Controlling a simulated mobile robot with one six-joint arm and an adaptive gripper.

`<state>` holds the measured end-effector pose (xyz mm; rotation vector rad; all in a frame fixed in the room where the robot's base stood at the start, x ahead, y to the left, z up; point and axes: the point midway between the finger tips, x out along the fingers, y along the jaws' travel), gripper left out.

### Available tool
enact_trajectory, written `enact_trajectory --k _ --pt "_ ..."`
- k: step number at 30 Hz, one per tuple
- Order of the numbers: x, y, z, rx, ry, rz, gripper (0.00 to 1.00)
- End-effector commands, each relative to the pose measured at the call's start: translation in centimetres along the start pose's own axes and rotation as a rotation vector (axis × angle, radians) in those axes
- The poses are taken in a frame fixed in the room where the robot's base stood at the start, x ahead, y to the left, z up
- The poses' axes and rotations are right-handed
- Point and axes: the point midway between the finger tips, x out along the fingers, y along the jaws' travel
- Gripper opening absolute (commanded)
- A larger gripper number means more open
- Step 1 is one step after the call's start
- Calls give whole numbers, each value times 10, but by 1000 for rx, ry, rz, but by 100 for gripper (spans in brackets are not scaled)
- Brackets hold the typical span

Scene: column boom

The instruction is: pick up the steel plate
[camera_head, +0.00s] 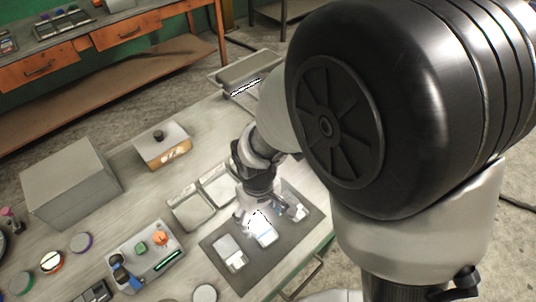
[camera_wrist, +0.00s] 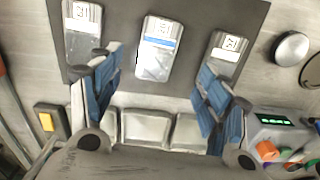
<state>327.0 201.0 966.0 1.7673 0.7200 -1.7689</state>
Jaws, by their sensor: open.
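Three flat, pale grey metallic plates lie apart in a row on a dark mat (camera_head: 268,256). I cannot tell for sure which is the steel plate. In the wrist view, the middle plate (camera_wrist: 158,50) has a printed label and a blue stripe. The left plate (camera_wrist: 83,30) and right plate (camera_wrist: 228,47) have labels too, and my fingers partly cover them. My gripper (camera_wrist: 160,64) is open and empty, its blue-padded fingers either side of the middle plate in the picture. In the head view my gripper (camera_head: 259,207) is above the mat; the gap to the plates is unclear.
A round metal piece (camera_wrist: 291,48) lies right of the mat.

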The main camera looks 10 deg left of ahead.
Motion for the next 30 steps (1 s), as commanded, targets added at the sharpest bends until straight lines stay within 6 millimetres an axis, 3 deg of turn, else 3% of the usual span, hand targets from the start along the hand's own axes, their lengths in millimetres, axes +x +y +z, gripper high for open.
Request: enact_trajectory --k 3,11,21,28,30 --pt "20 0 0 0 -2 0 70" --pt "33 1 -1 1 0 0 70" --pt "79 2 -4 1 -1 0 70" --pt "79 2 -4 0 1 0 70" --pt "79 2 -4 0 1 0 66"
